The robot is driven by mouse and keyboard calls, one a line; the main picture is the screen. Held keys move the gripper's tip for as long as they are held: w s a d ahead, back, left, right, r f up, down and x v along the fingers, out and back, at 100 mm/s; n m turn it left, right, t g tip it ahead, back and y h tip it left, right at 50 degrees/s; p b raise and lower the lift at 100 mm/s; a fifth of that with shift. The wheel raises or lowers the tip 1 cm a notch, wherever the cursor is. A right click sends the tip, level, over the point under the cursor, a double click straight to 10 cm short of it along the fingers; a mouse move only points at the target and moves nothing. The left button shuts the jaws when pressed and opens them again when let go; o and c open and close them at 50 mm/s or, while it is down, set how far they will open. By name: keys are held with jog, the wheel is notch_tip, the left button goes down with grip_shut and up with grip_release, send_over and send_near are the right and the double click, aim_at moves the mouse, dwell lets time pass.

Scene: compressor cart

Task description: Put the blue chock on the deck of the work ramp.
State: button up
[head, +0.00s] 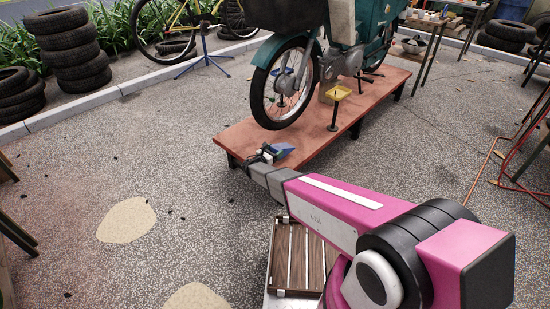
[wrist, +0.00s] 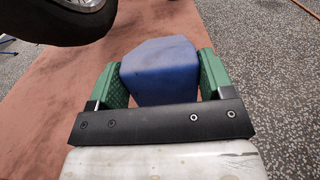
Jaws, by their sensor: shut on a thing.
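My gripper (wrist: 161,80) is shut on the blue chock (wrist: 160,64), with a green finger pad on each side of it in the wrist view. In the head view the blue chock (head: 281,151) shows at the end of my outstretched arm, over the near end of the work ramp's reddish deck (head: 240,137). The deck (wrist: 85,85) also fills much of the wrist view beneath the chock. I cannot tell whether the chock touches the deck. The chock's rear part is hidden by the gripper body.
A teal moped (head: 352,30) stands on the ramp, its front wheel (head: 283,84) close beyond the chock. A slatted wooden crate (head: 284,255) lies below my arm. Stacked tyres (head: 70,50) stand at the left.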

jog(key=shift+w+d+f, duration=0.15)
jog(key=shift+d+f, duration=0.05)
jog(key=shift+f, duration=1.9)
jog(key=shift+f, duration=0.15)
